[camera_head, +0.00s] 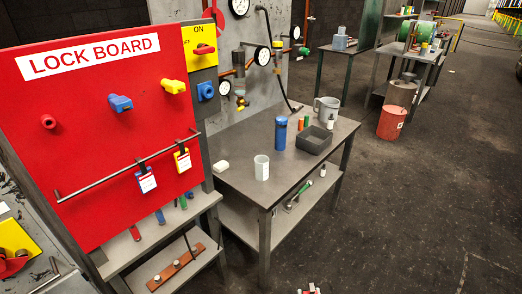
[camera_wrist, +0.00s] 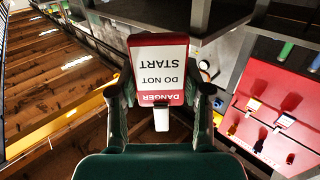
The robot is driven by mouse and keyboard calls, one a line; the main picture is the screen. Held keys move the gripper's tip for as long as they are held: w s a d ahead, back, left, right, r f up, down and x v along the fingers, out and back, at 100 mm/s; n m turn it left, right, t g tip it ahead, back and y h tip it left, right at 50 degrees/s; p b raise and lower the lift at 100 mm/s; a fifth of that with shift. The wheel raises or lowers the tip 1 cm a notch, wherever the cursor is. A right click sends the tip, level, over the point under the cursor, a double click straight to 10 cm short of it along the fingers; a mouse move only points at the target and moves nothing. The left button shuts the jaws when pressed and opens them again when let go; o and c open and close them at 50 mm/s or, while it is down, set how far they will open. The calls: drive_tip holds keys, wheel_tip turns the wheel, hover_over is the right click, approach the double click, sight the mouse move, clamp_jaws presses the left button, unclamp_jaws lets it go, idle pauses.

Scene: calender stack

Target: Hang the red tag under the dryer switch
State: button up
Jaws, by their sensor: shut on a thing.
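In the wrist view my gripper (camera_wrist: 161,97) is shut on a red-and-white tag (camera_wrist: 159,68) reading "DANGER DO NOT START". The tag appears upside down between the two fingers, with a pale clip-like piece (camera_wrist: 161,119) at its lower end in the picture. In the head view a yellow switch plate (camera_head: 200,36) marked "ON" has a red handle (camera_head: 203,49). A blue piece (camera_head: 206,91) sits below it. I cannot read which switch is the dryer's. My gripper is not clearly seen in the head view.
The red lock board (camera_head: 85,125) stands at left, with a rail (camera_head: 110,174) holding a blue and a yellow tag. A grey table (camera_head: 235,176) beside it carries a blue bottle (camera_head: 280,133), a cup and a bin. The floor at right (camera_head: 420,210) is clear.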

drive_tip(key=shift+m+h, duration=0.3)
drive_tip(key=shift+h, duration=0.2)
drive_tip(key=s+d+f, duration=0.2)
drive_tip(key=d, duration=0.1)
drive_tip(key=shift+s+f, duration=0.35)
drive_tip(key=shift+s, duration=0.05)
